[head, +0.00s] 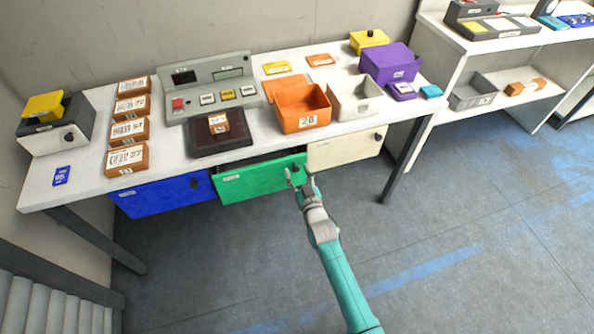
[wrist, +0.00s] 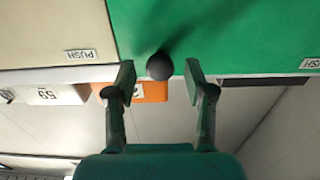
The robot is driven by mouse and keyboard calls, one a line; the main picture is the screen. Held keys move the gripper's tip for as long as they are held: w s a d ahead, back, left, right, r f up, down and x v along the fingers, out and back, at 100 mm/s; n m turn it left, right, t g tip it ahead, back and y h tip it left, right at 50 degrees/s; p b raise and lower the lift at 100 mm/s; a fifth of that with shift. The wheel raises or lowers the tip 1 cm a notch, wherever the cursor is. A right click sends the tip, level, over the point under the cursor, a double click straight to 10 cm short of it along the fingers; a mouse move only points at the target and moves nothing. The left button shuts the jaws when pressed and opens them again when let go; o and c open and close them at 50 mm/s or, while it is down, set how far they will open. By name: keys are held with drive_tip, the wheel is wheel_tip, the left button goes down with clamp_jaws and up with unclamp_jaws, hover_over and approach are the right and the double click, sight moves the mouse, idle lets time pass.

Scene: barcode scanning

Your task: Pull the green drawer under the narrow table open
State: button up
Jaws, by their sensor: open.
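The green drawer (head: 250,180) is in the middle of the row under the narrow white table (head: 85,187). A dark gap shows along the top edge of its front in the head view; I cannot tell how far out it stands. Its front also fills the upper right of the wrist view (wrist: 235,35). The dark round knob (wrist: 160,66) lies between my open fingers in the wrist view, with space visible on both sides. My gripper (head: 299,180) is open at the right end of the green front and partly hides the knob area in the head view.
A blue drawer (head: 160,195) is to the left and a cream drawer (head: 343,150) to the right, close to my gripper. An orange bin (head: 302,108) stands on the table above. Floor (head: 240,260) in front of the drawers is clear.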

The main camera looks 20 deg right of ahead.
drive_tip(key=shift+w, duration=0.55)
clamp_jaws()
drive_tip(key=s, duration=1.9)
drive_tip(key=shift+s, duration=0.15)
unclamp_jaws()
drive_tip(key=shift+s, duration=0.15)
